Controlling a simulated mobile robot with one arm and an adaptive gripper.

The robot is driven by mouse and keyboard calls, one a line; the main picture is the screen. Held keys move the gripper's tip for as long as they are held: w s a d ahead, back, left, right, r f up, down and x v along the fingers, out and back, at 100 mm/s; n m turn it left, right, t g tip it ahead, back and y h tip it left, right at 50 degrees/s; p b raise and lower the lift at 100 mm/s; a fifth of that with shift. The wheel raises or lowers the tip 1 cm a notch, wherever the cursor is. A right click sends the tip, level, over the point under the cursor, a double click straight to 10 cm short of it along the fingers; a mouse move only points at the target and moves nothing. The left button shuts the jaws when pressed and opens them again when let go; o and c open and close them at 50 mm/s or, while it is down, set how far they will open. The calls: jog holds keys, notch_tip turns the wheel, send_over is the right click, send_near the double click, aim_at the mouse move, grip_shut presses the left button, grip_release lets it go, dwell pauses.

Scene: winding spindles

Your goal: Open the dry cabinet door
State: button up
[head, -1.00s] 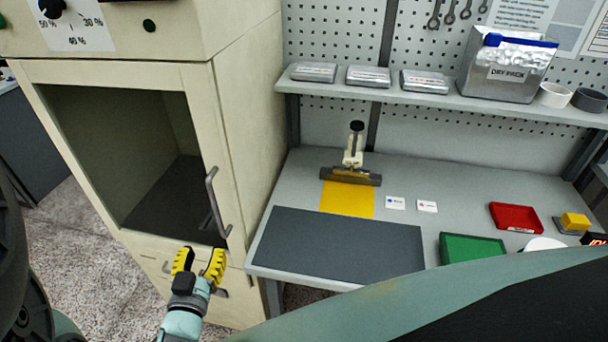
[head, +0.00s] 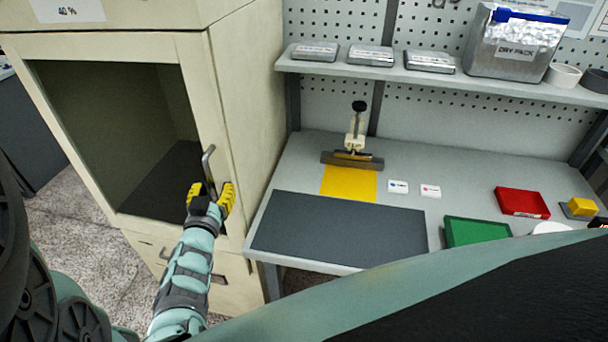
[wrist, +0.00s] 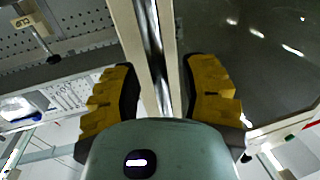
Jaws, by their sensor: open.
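The cream dry cabinet (head: 255,110) stands at the left in the head view. Its door (head: 77,193) has a cream frame around a dark window and looks shut. The upright metal door handle (head: 208,160) is on the door's right side. My gripper (head: 211,193) is open at the handle's lower part, which its yellow fingers partly hide. In the wrist view the handle (wrist: 149,40) runs as a shiny bar between the spread fingers of my gripper (wrist: 161,80). I cannot tell whether either finger touches it.
A grey workbench (head: 330,146) stands right of the cabinet, with a dark mat (head: 335,228), a red tray (head: 522,202) and a green tray (head: 476,232). A shelf (head: 440,78) is above it. Speckled floor (head: 85,250) is open in front of the cabinet.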

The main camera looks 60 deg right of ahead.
jog(key=shift+o, duration=0.4)
grip_shut()
